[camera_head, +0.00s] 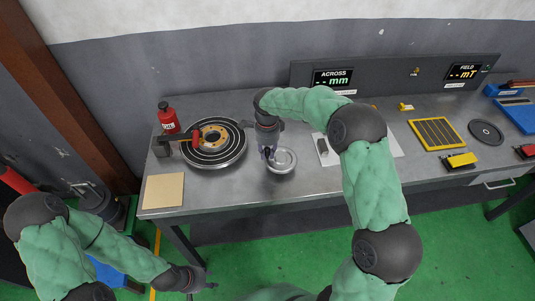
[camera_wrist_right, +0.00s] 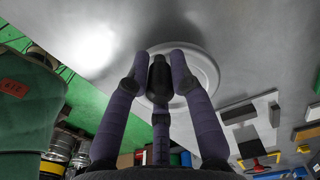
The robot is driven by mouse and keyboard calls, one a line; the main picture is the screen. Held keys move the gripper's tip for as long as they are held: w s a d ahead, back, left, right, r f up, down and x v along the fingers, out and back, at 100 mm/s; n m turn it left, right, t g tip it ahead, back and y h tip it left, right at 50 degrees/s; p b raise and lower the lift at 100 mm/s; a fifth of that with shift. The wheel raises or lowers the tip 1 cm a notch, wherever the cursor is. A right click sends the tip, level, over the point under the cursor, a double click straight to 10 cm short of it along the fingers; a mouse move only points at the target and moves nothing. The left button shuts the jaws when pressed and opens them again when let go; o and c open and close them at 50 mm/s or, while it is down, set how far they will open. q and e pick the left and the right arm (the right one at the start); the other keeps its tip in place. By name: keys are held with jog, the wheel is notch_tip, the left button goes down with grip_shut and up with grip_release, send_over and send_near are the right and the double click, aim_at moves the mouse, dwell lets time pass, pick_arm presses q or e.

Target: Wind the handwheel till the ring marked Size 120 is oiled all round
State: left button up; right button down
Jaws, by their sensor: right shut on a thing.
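The pale round handwheel (camera_head: 283,163) sits on the bench top, right of a dark turntable (camera_head: 232,155) with concentric rings and a tan-orange centre. I cannot read which ring is marked Size 120, nor tell how far it is oiled. A red-tipped arm (camera_head: 195,139) on a dark block reaches over the turntable's left side. My right gripper (camera_head: 267,153) is at the handwheel's left edge; in the right wrist view its fingers are shut around the wheel's dark knob (camera_wrist_right: 158,75). My left gripper (camera_head: 208,283) hangs low in front of the bench, away from everything; its fingers are too small to judge.
The display panel (camera_head: 395,74) reads dashes for mm and mT. A yellow-framed tray (camera_head: 437,134) and dark disc (camera_head: 486,132) lie to the right.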

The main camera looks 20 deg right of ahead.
jog(key=shift+w+d+m, duration=0.15)
jog(key=shift+w+m, duration=0.15)
jog(key=shift+m, duration=0.3)
jog(key=c, duration=1.1)
grip_release()
notch_tip(320, 180, up, 12)
jog(key=shift+r, duration=0.1)
